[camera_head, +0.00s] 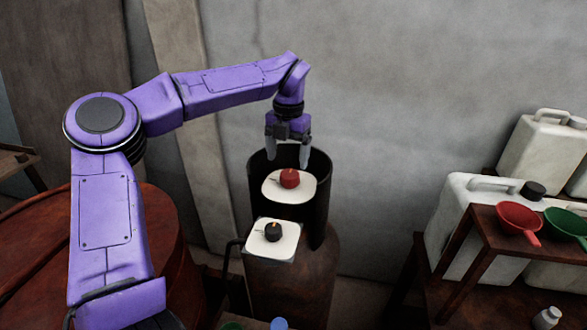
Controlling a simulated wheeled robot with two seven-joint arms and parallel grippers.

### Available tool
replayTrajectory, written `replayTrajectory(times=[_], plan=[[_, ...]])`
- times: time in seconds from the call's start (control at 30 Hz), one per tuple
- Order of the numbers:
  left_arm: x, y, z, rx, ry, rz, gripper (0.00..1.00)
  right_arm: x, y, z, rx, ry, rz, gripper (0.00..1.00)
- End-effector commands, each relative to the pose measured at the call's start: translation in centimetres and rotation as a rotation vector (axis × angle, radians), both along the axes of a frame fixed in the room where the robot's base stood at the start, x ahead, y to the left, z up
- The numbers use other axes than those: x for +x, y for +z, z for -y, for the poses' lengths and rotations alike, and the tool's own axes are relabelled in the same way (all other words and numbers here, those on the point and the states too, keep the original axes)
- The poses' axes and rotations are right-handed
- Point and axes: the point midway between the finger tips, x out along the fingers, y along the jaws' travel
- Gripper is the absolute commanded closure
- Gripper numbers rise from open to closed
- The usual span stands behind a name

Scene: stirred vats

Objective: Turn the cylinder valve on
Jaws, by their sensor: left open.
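A rusty brown cylinder (290,290) stands in the middle of the view with a dark open collar (321,180) around its top. A red knob (289,178) sits on a white plate (305,193) inside the collar. A black knob (272,232) sits on a second white plate (287,247) at the front. I cannot tell which knob is the cylinder valve. My left gripper (288,163) points down just above the red knob, its fingers apart and nothing visible between them. I cannot tell whether the fingertips touch the knob. My right gripper is not in view.
A large rusty vat (175,240) stands at the left, partly behind my arm. At the right, a wooden stand (480,235) holds a red scoop (519,217) and a green one (568,222), near white jerrycans (455,215). A plain grey wall is behind.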

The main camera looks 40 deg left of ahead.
Motion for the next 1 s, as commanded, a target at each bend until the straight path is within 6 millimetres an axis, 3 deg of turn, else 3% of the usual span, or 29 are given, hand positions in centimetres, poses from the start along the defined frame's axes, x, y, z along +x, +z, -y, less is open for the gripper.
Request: replayTrajectory(times=[0.1,0.3,0.6,0.63,0.8,1.0], plan=[[0.6,-2.6,-0.1,0.001,-0.001,-0.012,0.19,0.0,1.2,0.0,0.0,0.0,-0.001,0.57],[1.0,-5.8,-0.2,0.002,0.001,-0.012,0.19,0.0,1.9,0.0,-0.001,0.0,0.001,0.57],[0.9,-6.5,-0.3,0.002,0.003,-0.01,0.19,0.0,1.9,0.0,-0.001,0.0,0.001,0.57],[0.9,-6.5,-0.3,0.002,0.003,-0.01,0.22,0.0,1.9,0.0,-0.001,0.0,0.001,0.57],[1.0,-6.5,-0.3,0.003,0.002,-0.009,0.75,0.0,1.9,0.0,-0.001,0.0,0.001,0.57],[1.0,-6.5,-0.3,0.004,0.002,-0.007,0.75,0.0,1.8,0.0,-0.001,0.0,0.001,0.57]])
